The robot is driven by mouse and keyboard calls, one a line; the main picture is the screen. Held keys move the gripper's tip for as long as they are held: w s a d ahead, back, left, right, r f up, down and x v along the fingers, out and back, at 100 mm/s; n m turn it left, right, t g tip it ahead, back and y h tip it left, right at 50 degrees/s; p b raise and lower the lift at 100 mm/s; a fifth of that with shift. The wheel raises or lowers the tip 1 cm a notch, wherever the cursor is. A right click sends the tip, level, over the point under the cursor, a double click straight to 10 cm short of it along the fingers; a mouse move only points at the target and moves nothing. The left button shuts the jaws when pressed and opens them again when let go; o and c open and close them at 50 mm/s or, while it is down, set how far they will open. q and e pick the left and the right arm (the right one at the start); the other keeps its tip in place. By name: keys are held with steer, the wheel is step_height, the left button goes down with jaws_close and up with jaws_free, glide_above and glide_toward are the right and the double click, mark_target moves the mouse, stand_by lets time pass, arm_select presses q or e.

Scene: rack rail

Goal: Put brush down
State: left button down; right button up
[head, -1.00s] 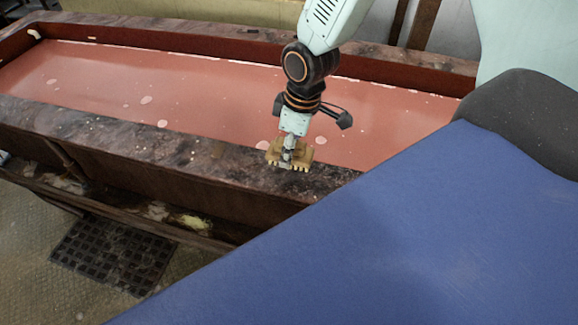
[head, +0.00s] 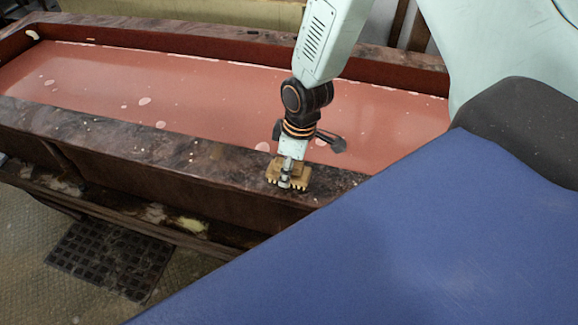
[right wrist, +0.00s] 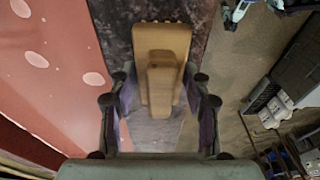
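The brush (head: 273,172) is a small tan wooden block with a handle. In the head view it is at or just above the dark rim of the trough, near its right end; I cannot tell whether it touches. My right gripper (head: 287,176) points down on the brush. The brush's underside is hidden there. My left gripper is not in view.
The long trough has a stained dark rim (head: 180,148) and a flat reddish surface (head: 215,105) with pale spots. A large blue panel (head: 430,230) covers the lower right of the head view. A dark grate (head: 108,258) lies on the floor in front.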

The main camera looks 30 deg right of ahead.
mark_target(296, 164)
steer(key=shift+o, duration=1.9)
steer(key=shift+s+r, duration=0.1)
steer(key=shift+s, duration=0.05)
steer(key=shift+r, duration=0.1)
steer(key=shift+r+p, duration=0.3)
steer(key=shift+p, duration=0.1)
steer(key=r, duration=0.3)
steer(key=r+p, duration=0.1)
steer(key=r, duration=0.2)
steer(key=s+d+r, duration=0.1)
steer(key=r, duration=0.3)
steer(key=shift+d+r, duration=0.1)
steer(key=shift+r, duration=0.35)
steer(key=shift+s+r, duration=0.1)
steer(key=shift+r, duration=0.15)
